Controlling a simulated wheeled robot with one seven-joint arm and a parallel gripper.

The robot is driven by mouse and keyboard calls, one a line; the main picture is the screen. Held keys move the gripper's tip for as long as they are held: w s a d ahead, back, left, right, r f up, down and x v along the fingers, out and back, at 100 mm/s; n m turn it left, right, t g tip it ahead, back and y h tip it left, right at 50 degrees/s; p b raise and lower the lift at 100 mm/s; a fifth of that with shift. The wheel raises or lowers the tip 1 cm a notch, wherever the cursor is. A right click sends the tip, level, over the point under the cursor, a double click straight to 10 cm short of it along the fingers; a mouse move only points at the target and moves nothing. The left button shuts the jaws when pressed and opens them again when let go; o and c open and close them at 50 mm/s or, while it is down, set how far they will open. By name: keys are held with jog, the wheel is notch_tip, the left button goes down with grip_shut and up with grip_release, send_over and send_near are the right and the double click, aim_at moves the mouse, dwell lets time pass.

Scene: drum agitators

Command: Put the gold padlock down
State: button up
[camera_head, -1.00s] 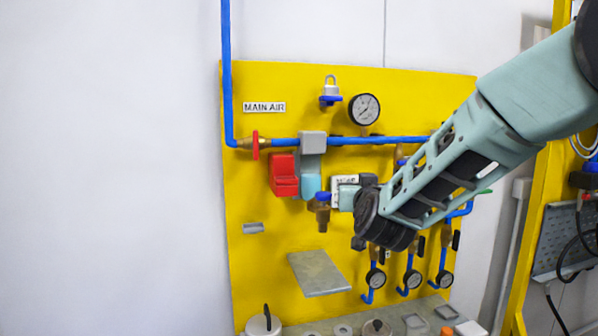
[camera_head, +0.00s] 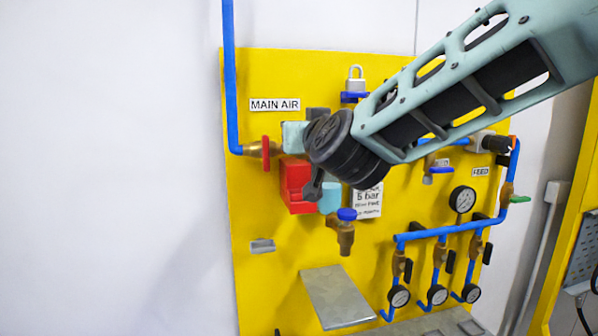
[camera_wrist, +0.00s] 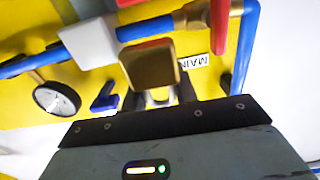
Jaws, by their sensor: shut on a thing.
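The gold padlock (camera_wrist: 148,65) shows in the wrist view as a gold block in front of the yellow panel. My gripper (camera_wrist: 158,97) is shut on it, with the silvery shackle partly visible between the dark fingers. The padlock is held off the panel, near the blue pipe. In the head view my gripper's pale body (camera_head: 293,137) shows beside the dark wrist joint, in front of the panel. Its fingers and the gold padlock are hidden there.
A grey shelf (camera_head: 340,297) juts from the lower yellow panel (camera_head: 260,210). A red-handled valve (camera_head: 265,153), red block (camera_head: 296,186) and blue-handled valve (camera_head: 346,230) surround my wrist. A silver padlock (camera_head: 357,80) is above. A pressure gauge (camera_wrist: 57,98) shows in the wrist view.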

jog(key=f, duration=0.2)
jog(key=f+p, duration=0.1)
jog(key=f, duration=0.1)
jog(key=w+f+p, duration=0.1)
jog(key=f, duration=0.2)
jog(key=shift+a, duration=0.15)
jog(key=shift+w+a+f+p, duration=0.2)
jog(key=shift+w+f+p, duration=0.15)
jog(key=shift+w+p, duration=0.5)
jog(key=shift+w+a+f+p, duration=0.2)
jog(key=shift+w+f+p, duration=0.25)
jog(key=shift+p, duration=0.65)
jog(key=shift+w+r, duration=0.1)
jog(key=o, duration=1.1)
